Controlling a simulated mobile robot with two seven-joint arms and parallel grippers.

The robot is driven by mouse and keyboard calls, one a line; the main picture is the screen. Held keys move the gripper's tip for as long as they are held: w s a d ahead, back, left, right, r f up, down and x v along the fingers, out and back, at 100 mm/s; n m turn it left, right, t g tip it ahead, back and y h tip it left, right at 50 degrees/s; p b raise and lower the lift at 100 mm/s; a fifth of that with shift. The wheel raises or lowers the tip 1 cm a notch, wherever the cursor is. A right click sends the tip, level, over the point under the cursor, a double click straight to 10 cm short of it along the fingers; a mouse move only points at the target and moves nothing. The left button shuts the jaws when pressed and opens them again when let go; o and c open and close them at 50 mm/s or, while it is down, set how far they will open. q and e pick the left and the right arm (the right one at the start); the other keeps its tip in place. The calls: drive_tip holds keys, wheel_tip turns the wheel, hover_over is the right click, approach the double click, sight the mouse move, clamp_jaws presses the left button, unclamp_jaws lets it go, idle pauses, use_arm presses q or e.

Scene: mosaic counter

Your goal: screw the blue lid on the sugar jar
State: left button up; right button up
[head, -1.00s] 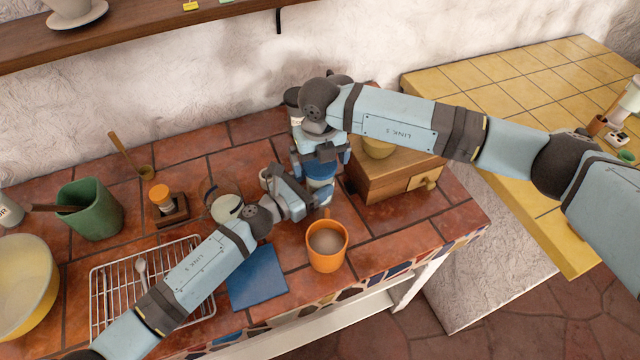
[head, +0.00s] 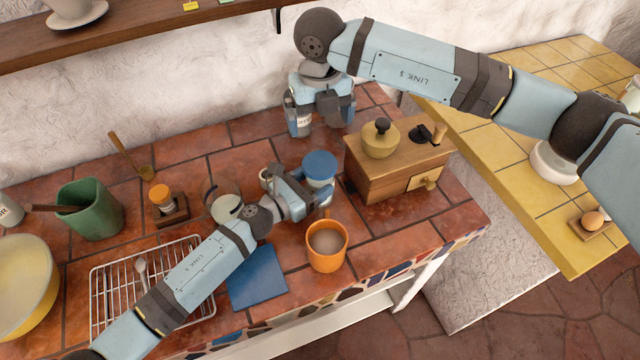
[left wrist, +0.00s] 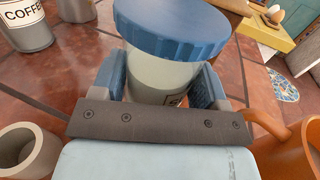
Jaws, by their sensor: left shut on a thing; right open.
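The blue lid (head: 320,164) sits on top of the sugar jar (head: 318,188), which stands on the tiled counter. In the left wrist view the lid (left wrist: 175,28) covers the mouth of the pale jar (left wrist: 158,78); I cannot tell how tightly it is seated. My left gripper (head: 309,198) is shut around the jar's body, below the lid, with a finger on each side. My right gripper (head: 322,118) is open and empty, raised behind the jar and clear of the lid. The jar's label is mostly hidden by the left gripper.
An orange mug (head: 327,257) stands in front of the jar, and a wooden grinder (head: 385,184) to its right. A coffee jar (head: 303,124) stands behind, partly covered by my right gripper.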

sight(309, 186)
use_arm(q)
drive_tip(key=o, duration=1.8)
drive_tip(key=b+v, duration=0.1)
drive_tip(key=v, duration=0.5)
drive_tip(key=shift+s+a+f, duration=0.1)
drive_tip(key=shift+s+a, duration=0.1)
drive_tip(key=shift+s+a+b, duration=0.3)
drive_tip(key=shift+a, duration=0.05)
